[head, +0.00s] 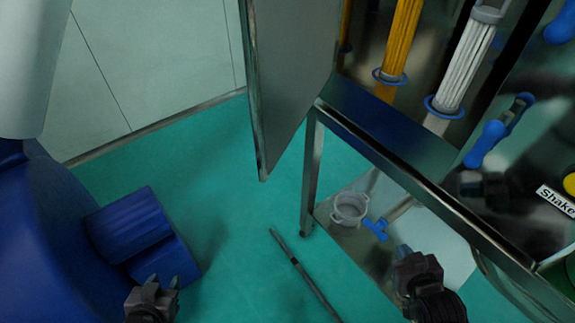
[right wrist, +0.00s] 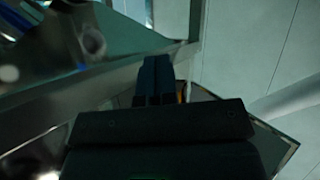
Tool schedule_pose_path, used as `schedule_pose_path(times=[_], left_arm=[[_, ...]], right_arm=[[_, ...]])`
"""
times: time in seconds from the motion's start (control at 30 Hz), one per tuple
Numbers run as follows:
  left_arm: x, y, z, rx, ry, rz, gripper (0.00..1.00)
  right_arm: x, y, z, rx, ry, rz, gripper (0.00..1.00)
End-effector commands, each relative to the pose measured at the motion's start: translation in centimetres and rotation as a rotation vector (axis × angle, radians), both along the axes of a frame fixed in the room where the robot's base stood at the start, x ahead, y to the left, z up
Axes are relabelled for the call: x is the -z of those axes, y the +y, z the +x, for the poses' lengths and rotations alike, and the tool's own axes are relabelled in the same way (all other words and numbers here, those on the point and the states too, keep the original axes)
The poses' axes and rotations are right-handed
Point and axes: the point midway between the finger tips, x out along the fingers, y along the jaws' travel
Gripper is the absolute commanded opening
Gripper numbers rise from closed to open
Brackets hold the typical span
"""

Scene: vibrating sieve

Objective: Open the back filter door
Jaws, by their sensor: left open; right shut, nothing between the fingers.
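A grey metal door panel (head: 290,85) of the filter cabinet stands swung out from the frame in the head view. Behind its hinge side, the cabinet interior is exposed, with a yellow filter (head: 402,38) and a white filter (head: 467,62), each with a blue ring. I cannot tell from the view whether this panel is the back door. My left gripper (head: 155,286) is open and empty, low at the left and apart from the panel. My right gripper (head: 405,252) is shut and empty, below the cabinet's front edge. Its closed fingers show in the right wrist view (right wrist: 157,75).
The metal cabinet frame (head: 430,185) fills the right side, with a blue-handled lever (head: 487,145) and a "Shake" label (head: 556,200). A white pot (head: 349,208) and a blue T-handled tool (head: 377,229) lie on the lower shelf. A thin bar (head: 300,270) lies over green floor (head: 225,165).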

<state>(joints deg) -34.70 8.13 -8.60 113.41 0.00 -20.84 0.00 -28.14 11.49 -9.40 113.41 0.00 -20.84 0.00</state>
Motion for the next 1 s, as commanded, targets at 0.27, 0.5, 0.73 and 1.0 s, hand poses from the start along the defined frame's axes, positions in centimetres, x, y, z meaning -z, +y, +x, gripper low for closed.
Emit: schedule_pose_path(times=[0.27, 0.5, 0.73, 1.0], left_arm=[[0.7, 0.0, 0.0, 0.000, -0.001, 0.000, 0.43], [1.5, 0.0, 0.1, 0.002, -0.002, 0.000, 0.43], [2.1, 0.0, 0.1, 0.002, -0.002, 0.000, 0.43], [2.6, 0.0, 0.2, 0.002, -0.002, 0.001, 0.43]], right_arm=[[-5.7, 3.1, 7.4, -0.225, -0.164, -0.098, 0.00], [-12.7, 8.6, 11.6, -0.529, -0.340, -0.154, 0.00], [-17.2, 12.4, 11.4, -0.804, -0.429, -0.143, 0.00], [-19.1, 13.4, 8.2, -1.022, -0.391, -0.022, 0.00]])
